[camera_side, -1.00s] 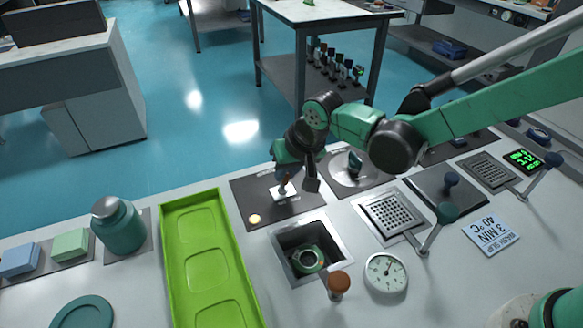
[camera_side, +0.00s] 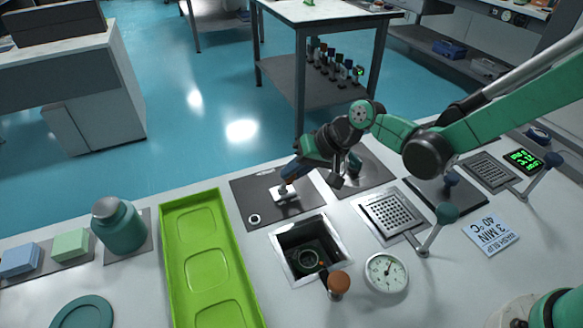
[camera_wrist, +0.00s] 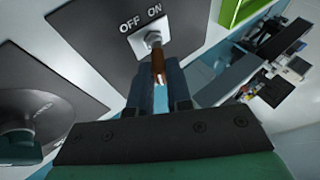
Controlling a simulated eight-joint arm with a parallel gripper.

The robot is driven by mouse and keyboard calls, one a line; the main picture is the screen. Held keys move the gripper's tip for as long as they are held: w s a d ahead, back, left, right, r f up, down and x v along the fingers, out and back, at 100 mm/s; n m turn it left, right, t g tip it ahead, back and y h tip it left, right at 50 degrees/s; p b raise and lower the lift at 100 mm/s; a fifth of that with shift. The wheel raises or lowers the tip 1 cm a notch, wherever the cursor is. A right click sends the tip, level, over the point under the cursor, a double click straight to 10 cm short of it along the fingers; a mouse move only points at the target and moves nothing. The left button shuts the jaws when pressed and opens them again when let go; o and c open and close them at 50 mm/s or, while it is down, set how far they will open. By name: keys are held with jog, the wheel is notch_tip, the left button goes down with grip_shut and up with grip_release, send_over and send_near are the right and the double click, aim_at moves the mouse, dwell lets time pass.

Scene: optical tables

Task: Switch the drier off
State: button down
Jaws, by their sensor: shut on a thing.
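The drier's switch is a small white plate (camera_side: 284,193) on a dark panel (camera_side: 240,190). In the wrist view the plate (camera_wrist: 140,40) is marked OFF on the left and ON on the right. Its toggle lever with a brown handle (camera_wrist: 158,62) points down from the plate toward my gripper; its exact setting is hard to tell. My gripper (camera_wrist: 160,85) has its two blue fingers shut on the lever. In the side view my gripper (camera_side: 288,180) is at the switch and hides most of the lever. A round lamp (camera_side: 254,219) beside the switch is unlit, with a pale ring.
A sunken well (camera_side: 322,225) holds a dark round part. A brown knob (camera_side: 338,283) and a dial gauge (camera_side: 386,272) stand near it. A green tray (camera_side: 172,270) lies left of the panel. A round-plate station (camera_side: 378,172) is to the right.

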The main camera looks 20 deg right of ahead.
jog(key=c, duration=0.8)
grip_release()
jog(key=shift+v, duration=2.8)
jog(key=shift+d+r, duration=0.1)
jog(key=s+d+r+h, duration=0.2)
jog(key=s+d, duration=0.1)
jog(key=d, duration=0.1)
jog(key=s+d+r+t+h, duration=0.1)
jog(key=s+d+r+h, duration=0.1)
jog(key=s+d, duration=0.2)
jog(key=s+d+r+n+t+h, duration=0.1)
jog(key=s+d+r+h, duration=0.1)
jog(key=s+d, duration=0.2)
jog(key=shift+s+d+r, duration=0.2)
jog(key=shift+s+d, duration=0.05)
jog(key=shift+d, duration=0.4)
